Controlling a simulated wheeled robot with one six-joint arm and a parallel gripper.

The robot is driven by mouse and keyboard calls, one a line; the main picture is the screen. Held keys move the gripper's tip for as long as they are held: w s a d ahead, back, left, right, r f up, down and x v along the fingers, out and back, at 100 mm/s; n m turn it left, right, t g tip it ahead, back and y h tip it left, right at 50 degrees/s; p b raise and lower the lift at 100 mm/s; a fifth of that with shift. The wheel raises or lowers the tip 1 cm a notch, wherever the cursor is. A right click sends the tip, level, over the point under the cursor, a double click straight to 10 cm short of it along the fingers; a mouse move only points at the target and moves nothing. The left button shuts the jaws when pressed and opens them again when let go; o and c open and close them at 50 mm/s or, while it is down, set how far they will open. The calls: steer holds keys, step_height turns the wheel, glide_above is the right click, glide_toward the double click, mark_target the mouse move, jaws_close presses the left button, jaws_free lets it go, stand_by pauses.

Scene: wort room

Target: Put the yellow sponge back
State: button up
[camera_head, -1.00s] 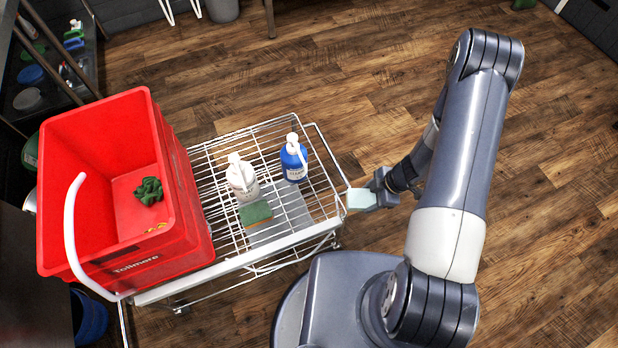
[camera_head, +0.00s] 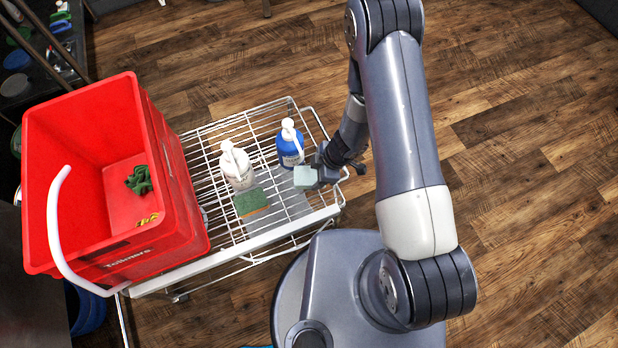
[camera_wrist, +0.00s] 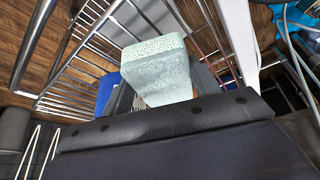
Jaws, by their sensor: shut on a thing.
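My gripper (camera_head: 316,176) is shut on a pale mint block (camera_head: 304,178), which looks like a sponge. The block fills the middle of the wrist view (camera_wrist: 160,68); no yellow shows on its visible faces. It is over the right part of the wire cart (camera_head: 265,240), in front of the blue pump bottle (camera_head: 290,148). A sponge with a dark green top and an orange-tan side (camera_head: 251,203) lies on the cart, left of my gripper. I cannot tell which sponge is the yellow one.
A white pump bottle (camera_head: 237,170) stands behind the green-topped sponge. A red bin (camera_head: 185,190) fills the cart's left side and holds a green cloth (camera_head: 139,180) and a small yellow thing (camera_head: 148,219). Open wooden floor (camera_head: 520,150) lies to the right.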

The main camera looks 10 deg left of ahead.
mark_target(309, 178)
steer(key=shift+s+a, duration=0.1)
steer(key=shift+a, duration=0.9)
steer(key=shift+a+f, duration=0.1)
steer(key=shift+f, duration=0.05)
step_height(309, 178, down, 3)
steer(key=shift+f+b, duration=0.2)
steer(key=shift+b, duration=0.55)
steer(key=o, duration=1)
steer(key=shift+r, duration=0.1)
steer(key=shift+c, duration=0.2)
steer(key=p+v, duration=0.5)
steer(key=v, duration=0.7)
